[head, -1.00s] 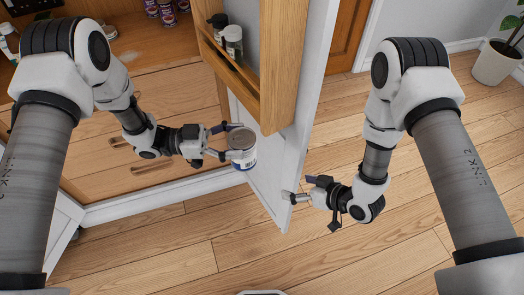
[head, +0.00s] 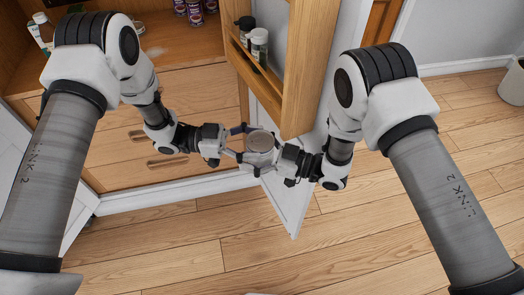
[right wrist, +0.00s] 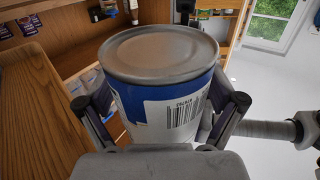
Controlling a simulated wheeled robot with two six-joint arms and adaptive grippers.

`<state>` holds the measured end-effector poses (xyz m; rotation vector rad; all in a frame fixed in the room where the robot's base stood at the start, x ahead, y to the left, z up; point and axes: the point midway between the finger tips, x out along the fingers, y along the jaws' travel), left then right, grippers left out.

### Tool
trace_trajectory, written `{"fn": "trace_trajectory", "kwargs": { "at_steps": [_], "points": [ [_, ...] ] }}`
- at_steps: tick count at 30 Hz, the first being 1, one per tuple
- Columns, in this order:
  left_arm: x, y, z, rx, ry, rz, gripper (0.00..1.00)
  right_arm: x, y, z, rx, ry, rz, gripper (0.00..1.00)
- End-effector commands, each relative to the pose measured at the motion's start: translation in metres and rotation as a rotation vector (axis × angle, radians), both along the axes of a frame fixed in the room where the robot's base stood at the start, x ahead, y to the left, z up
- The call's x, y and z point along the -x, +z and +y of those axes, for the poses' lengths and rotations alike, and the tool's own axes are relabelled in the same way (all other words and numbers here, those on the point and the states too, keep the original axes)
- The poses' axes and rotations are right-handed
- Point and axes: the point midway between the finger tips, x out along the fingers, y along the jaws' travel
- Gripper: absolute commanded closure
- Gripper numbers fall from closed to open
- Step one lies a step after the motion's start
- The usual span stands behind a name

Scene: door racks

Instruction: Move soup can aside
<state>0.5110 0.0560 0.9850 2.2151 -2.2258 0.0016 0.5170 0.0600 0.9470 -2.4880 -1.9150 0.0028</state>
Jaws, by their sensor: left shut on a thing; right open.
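The soup can (head: 260,142) is held up in front of the cabinet, its grey metal lid facing up. My left gripper (head: 234,144) is shut on it from the left. My right gripper (head: 272,160) has come in from the right and its fingers are at the can. In the right wrist view the can (right wrist: 165,95) shows a blue and white label with a barcode. The right gripper's open fingers (right wrist: 165,118) stand on either side of the can; whether they touch it I cannot tell.
The open cabinet door (head: 295,200) with its wooden rack (head: 262,70) stands right behind the can. The rack holds jars (head: 259,45). Several cans (head: 188,10) stand inside the cabinet. Wooden drawers (head: 165,145) are at the left. The floor in front is clear.

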Motion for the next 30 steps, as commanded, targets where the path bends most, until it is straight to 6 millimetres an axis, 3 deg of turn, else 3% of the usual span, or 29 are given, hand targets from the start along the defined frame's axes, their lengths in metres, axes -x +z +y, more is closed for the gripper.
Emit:
{"fn": "trace_trajectory", "kwargs": {
  "at_steps": [4, 5, 9, 11, 12, 13, 15, 26, 30],
  "points": [
    [0.0, 0.001, 0.0, 0.001, 0.0, -0.001, 0.81, 0.0, 0.0, 0.0, 0.0, -0.001, 0.0, 0.07],
    [0.0, 0.001, 0.0, 0.001, 0.0, -0.001, 0.81, 0.0, 0.0, 0.0, 0.0, -0.001, 0.001, 0.14],
    [0.0, 0.001, 0.0, 0.001, 0.0, -0.001, 0.81, 0.0, 0.0, -0.001, 0.0, -0.001, 0.001, 0.64],
    [0.0, 0.001, 0.0, 0.001, 0.0, -0.001, 0.81, 0.0, 0.0, -0.001, 0.001, -0.001, 0.001, 0.83],
    [0.0, 0.001, 0.0, 0.001, -0.001, 0.0, 0.81, 0.0, 0.0, -0.001, 0.001, -0.001, 0.001, 0.83],
    [0.0, 0.001, 0.0, 0.001, -0.001, 0.0, 0.23, 0.0, 0.0, -0.001, 0.0, -0.001, 0.0, 0.84],
    [0.0, 0.001, 0.0, 0.001, -0.001, 0.0, 0.01, 0.0, 0.0, -0.001, 0.0, -0.001, 0.0, 0.84],
    [0.0, 0.0, 0.001, 0.0, 0.0, 0.0, 0.01, 0.0, 0.0, -0.001, 0.0, -0.001, 0.0, 0.84],
    [-0.001, 0.001, 0.017, 0.002, 0.004, -0.001, 0.01, 0.0, 0.0, -0.001, 0.0, -0.001, 0.0, 0.84]
  ]
}}
